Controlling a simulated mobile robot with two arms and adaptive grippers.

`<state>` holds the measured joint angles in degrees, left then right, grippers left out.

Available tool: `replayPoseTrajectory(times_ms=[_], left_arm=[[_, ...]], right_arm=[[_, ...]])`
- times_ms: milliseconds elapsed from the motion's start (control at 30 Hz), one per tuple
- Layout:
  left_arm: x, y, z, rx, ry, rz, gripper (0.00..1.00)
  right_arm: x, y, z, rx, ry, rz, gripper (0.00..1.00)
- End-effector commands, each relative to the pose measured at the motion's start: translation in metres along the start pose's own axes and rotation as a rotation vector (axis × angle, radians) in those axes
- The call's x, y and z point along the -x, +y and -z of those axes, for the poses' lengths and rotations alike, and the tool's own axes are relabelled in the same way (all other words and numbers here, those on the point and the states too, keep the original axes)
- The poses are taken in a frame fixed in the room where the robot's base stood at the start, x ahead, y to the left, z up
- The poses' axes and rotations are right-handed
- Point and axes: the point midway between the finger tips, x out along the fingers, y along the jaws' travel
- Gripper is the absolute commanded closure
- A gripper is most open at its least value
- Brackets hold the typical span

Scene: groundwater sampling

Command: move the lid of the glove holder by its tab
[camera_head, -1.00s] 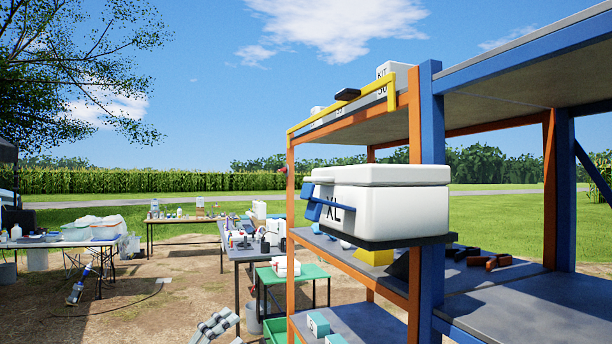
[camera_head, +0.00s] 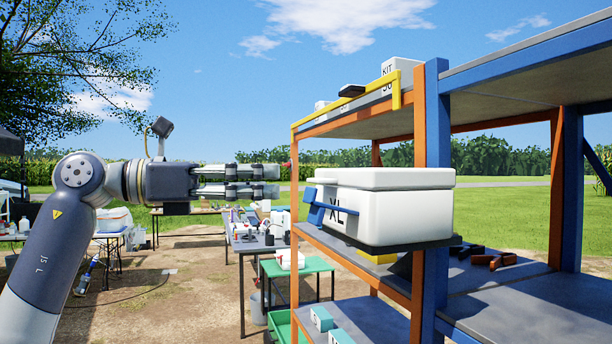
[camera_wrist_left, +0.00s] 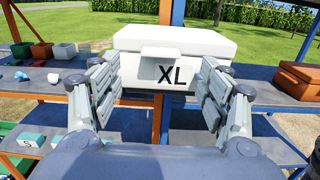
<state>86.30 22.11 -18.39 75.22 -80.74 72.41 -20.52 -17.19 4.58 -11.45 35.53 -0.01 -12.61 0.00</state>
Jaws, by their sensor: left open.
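The glove holder (camera_head: 395,216) is a white box marked XL on the shelf rack. Its white lid (camera_head: 390,178) sits on top and looks closed. A pale tab (camera_wrist_left: 160,53) sticks out from the lid's front edge above the XL in the left wrist view; in the head view the tab (camera_head: 322,181) shows at the lid's left end. My left gripper (camera_head: 278,181) is open and empty, left of the tab at about its height, with a gap between them. In the left wrist view its fingers (camera_wrist_left: 160,92) stand either side of the box front. My right gripper is out of view.
A blue bar piece (camera_head: 328,209) shows by the box front in the head view. An orange post (camera_head: 294,240) and a blue post (camera_head: 437,150) frame the rack. Teal boxes (camera_head: 322,319) sit on the lower shelf.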

Motion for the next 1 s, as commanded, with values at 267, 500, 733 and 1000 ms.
replayPoseTrajectory(times_ms=[267, 500, 733, 1000], left_arm=[[-0.054, -0.001, -0.003, 0.004, -0.001, 0.004, 0.3], [-0.076, 0.0, -0.001, 0.003, -0.002, 0.002, 0.3], [-0.078, 0.0, 0.0, 0.003, -0.002, 0.001, 0.3], [-0.078, 0.0, 0.0, 0.003, -0.002, 0.001, 0.73]], right_arm=[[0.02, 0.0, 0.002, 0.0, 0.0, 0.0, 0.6], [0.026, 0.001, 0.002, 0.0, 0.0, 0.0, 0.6], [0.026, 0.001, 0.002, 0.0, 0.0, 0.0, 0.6], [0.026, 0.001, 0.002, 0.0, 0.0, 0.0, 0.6]])
